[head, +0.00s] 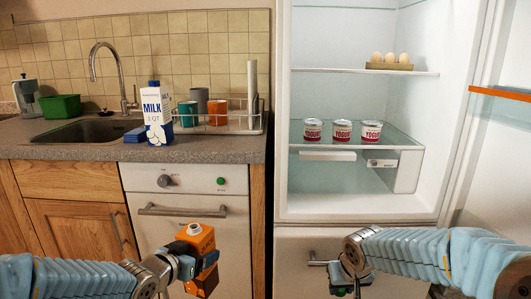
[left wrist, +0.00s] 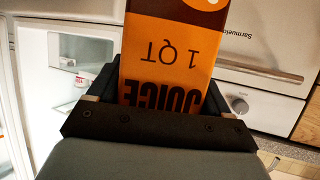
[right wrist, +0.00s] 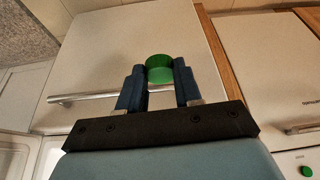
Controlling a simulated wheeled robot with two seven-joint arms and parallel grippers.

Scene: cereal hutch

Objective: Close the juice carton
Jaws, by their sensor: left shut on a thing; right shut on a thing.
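The orange juice carton (head: 200,240) is held in my left gripper (head: 188,266), low in front of the dishwasher. Its white spout on top is bare, with no cap on it. In the left wrist view the carton (left wrist: 165,60) fills the space between the fingers, its lettering upside down. My right gripper (head: 352,284) is in front of the fridge's lower door, to the right of the carton and apart from it. In the right wrist view it is shut on a green cap (right wrist: 159,68), held between the fingertips.
A milk carton (head: 156,115) stands on the counter (head: 90,150) by the sink, near a dish rack (head: 240,122) with mugs. The fridge stands open, with yogurt cups (head: 342,131) and eggs (head: 390,58) on its shelves. Free space lies between my grippers.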

